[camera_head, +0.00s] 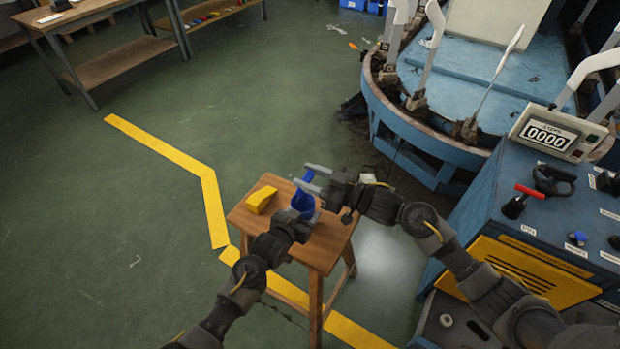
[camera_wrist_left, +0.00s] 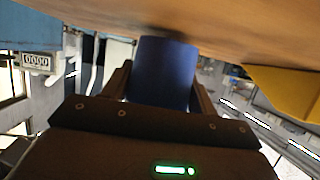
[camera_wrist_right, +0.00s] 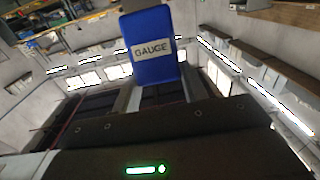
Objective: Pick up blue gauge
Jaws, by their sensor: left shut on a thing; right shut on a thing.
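A blue gauge (camera_wrist_right: 152,47), a flat block with a white label reading GAUGE, is held between the fingers of my right gripper (camera_wrist_right: 157,95). In the head view the right gripper (camera_head: 314,178) reaches over the stool's far side, with blue (camera_head: 308,176) showing between its fingers. My left gripper (camera_head: 297,217) is lower, over the stool, shut on a rounded blue piece (camera_head: 303,203). That blue piece (camera_wrist_left: 165,72) fills the left wrist view's middle, close to or touching the stool top. I cannot tell whether the two blue parts join.
A yellow block (camera_head: 261,200) lies on the wooden stool (camera_head: 240,218), left of the grippers. A blue control cabinet (camera_head: 510,190) stands at the right, a round blue machine (camera_head: 430,135) behind. A workbench (camera_head: 85,15) is far left. The green floor at left is clear.

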